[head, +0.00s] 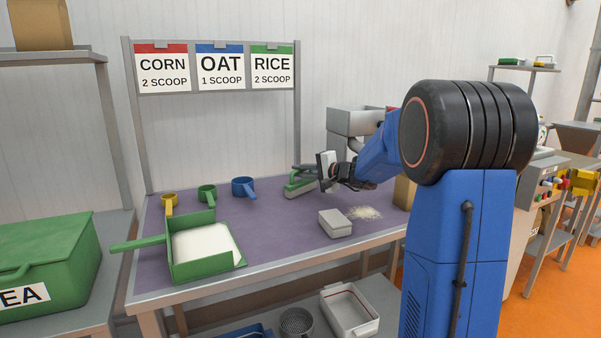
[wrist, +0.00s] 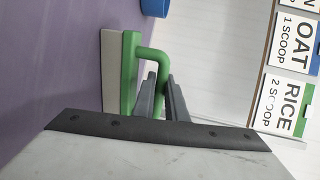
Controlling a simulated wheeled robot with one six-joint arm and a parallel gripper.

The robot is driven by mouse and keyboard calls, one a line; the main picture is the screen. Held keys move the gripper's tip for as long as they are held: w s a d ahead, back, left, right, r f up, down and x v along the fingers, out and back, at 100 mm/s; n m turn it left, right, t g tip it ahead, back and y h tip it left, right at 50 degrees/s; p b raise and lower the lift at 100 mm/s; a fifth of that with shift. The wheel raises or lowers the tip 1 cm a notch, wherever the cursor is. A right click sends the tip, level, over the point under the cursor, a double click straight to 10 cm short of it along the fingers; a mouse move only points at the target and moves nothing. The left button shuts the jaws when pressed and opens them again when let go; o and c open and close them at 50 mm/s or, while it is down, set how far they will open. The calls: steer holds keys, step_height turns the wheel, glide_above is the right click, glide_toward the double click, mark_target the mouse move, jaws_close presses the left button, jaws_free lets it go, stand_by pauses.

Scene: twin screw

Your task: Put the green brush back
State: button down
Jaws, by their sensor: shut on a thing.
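The green brush (head: 299,186) has a green back and handle with pale bristles. It is at the back of the purple table, below the RICE card. My gripper (head: 310,170) is shut on its handle. In the wrist view the brush (wrist: 128,75) shows its pale bristle block to the left, and the fingers of my gripper (wrist: 163,90) close on the green handle. The bristles are at or just above the table top; I cannot tell if they touch it.
A green dustpan (head: 175,262) holding white material lies at the table's front left. Yellow (head: 169,204), green (head: 207,194) and blue (head: 243,187) scoops stand behind it. A grey box (head: 335,223) and a pale spill (head: 364,213) are at the right. The table middle is clear.

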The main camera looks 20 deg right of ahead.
steer(key=c, duration=1.8)
jaws_free()
steer(key=shift+f, duration=0.1)
steer(key=shift+s+d+r, duration=0.1)
steer(key=shift+s+r, duration=0.1)
steer(key=v, duration=1.1)
steer(key=shift+s, duration=0.2)
steer(key=shift+d, duration=0.1)
